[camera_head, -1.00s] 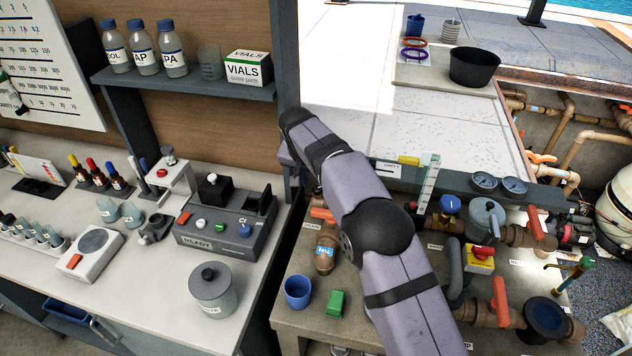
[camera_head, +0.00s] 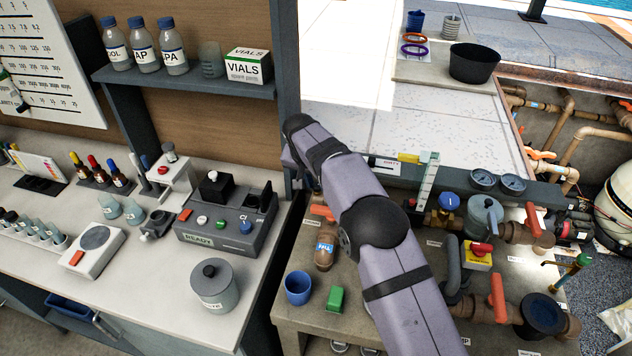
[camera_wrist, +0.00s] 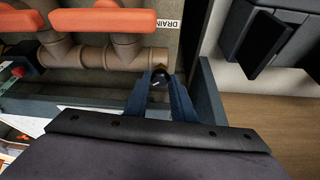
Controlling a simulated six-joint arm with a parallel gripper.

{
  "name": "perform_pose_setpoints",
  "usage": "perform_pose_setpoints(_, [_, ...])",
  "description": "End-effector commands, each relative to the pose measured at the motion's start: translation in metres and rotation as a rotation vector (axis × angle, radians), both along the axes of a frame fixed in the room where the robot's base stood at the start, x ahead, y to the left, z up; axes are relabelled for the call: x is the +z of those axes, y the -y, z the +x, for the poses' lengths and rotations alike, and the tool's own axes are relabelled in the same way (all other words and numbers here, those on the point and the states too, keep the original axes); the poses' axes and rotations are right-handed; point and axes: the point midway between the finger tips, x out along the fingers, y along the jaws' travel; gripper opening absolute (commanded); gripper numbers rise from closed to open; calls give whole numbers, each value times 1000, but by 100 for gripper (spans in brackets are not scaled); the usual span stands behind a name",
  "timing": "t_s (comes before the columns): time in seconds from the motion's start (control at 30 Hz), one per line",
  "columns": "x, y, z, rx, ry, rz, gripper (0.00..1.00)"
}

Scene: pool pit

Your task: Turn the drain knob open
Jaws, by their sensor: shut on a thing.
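In the wrist view, the two blue fingers of my gripper (camera_wrist: 160,95) are closed around a small dark round knob (camera_wrist: 160,77), at the end of a brown pipe. A white label (camera_wrist: 173,20) beside the pipe reads "DRAIN". The knob's turn position cannot be read, as the fingers cover its sides. In the head view my arm runs from the lower right up to the cabinet post; the gripper and the knob cannot be made out there.
Orange valve handles (camera_wrist: 102,20) and brown pipes lie close to the fingers in the wrist view. In the head view, a blue cup (camera_head: 298,288) and a green block (camera_head: 335,299) stand left of my arm. A grey control box (camera_head: 228,225) sits on the left counter.

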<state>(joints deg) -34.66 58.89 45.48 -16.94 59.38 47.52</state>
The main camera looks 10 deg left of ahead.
Motion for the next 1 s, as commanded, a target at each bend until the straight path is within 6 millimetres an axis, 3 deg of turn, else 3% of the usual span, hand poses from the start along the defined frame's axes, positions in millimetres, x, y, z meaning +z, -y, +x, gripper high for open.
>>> perform_pose_setpoints(0.37, [0, 3, 1, 147, 1, 1, 0])
perform_pose_setpoints(1.0, [2, 9, 4, 726, 1, 2, 0])
